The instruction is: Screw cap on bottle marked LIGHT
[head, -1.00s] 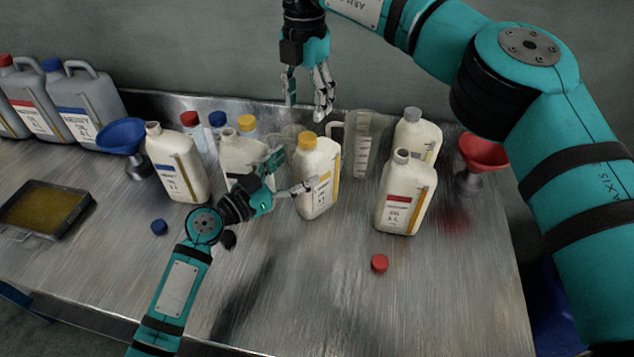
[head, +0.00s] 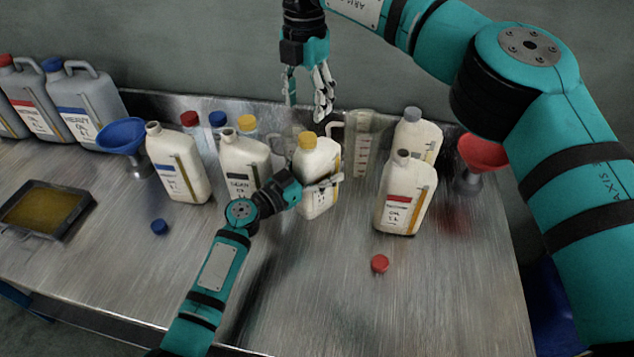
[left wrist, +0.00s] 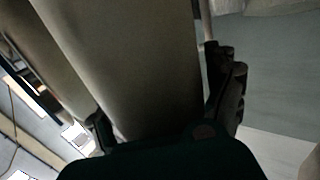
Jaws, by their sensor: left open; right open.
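An uncapped cream bottle with a black label (head: 235,160) stands left of centre; its small print seems to read LIGHT, but it is blurred. A yellow-capped bottle (head: 326,160) stands upright to its right, its label mostly hidden. My left gripper (head: 318,186) is open at the front of that yellow-capped bottle, with fingers beside it. In the left wrist view, a large pale bottle surface (left wrist: 125,60) fills the space between the open fingers (left wrist: 165,115). No loose black cap shows; my left arm covers that area. My right gripper (head: 312,108) is open and empty above the back edge.
Uncapped bottles with blue (head: 180,175) and red (head: 398,205) labels stand either side. A blue cap (head: 159,227) and red cap (head: 380,264) lie in front. A grey-capped bottle (head: 420,130), measuring jug (head: 365,150) and red funnel (head: 483,152) are behind. The front right table is clear.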

